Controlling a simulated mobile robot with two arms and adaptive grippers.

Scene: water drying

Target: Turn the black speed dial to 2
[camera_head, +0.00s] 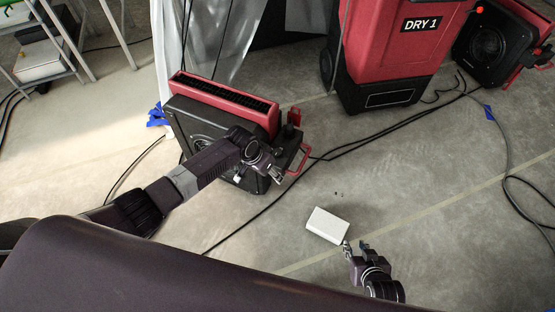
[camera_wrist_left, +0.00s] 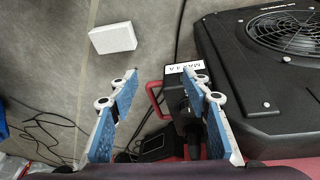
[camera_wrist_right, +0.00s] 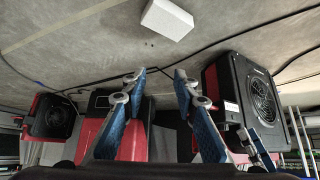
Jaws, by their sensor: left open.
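The black and red blower (camera_head: 215,125) stands left of centre in the head view. Its side has a black control box with a white label (camera_wrist_left: 184,67) reading "MAX 4 A" in the left wrist view. A dark round knob-like part (camera_head: 291,131) shows at the blower's right end; I cannot tell whether it is the speed dial, nor read any number. My left gripper (camera_head: 275,176) is open beside the blower's right end. Its fingers frame the control box and red handle (camera_wrist_left: 155,100) in the left wrist view. My right gripper (camera_head: 356,246) is open and empty.
A white box (camera_head: 328,225) lies on the floor near my right gripper. A red unit marked "DRY 1" (camera_head: 400,60) stands at the back, with another blower (camera_head: 492,42) at its right. Black cables cross the floor. A metal rack stands at upper left.

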